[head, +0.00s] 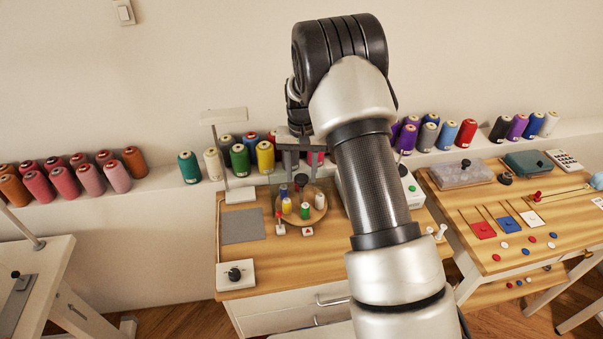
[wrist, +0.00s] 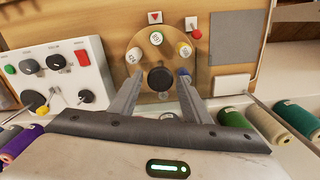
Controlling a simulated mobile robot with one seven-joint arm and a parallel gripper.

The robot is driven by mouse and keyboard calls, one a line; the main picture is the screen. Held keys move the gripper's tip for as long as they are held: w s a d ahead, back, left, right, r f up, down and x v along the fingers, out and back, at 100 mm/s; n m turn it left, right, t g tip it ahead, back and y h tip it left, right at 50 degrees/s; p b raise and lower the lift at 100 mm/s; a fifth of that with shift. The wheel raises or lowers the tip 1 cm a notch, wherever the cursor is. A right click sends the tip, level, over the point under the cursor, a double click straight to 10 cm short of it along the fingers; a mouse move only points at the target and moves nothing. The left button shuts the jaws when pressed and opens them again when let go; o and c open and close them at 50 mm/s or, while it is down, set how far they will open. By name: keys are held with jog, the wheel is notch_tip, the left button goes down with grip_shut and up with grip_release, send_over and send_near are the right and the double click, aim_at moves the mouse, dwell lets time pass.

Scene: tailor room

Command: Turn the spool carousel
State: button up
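Spools with white tops stand around the knob, including a yellow-edged spool (wrist: 156,38). My gripper (head: 300,172) is above the carousel's far side in the head view. In the wrist view the gripper (wrist: 161,80) is open, with one finger on each side of the knob. I cannot tell whether the fingers touch it.
A red triangle marker (head: 307,231) and a red-topped peg (head: 279,229) stand at the carousel's near edge. A grey mat (head: 243,226) lies left. A white control box (wrist: 62,75) with knobs and buttons stands beside the carousel. Large thread cones (head: 265,157) line the shelf behind.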

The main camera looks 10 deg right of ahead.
jog(key=shift+o, duration=0.5)
notch_tip(320, 180, up, 18)
jog(key=shift+f, duration=0.25)
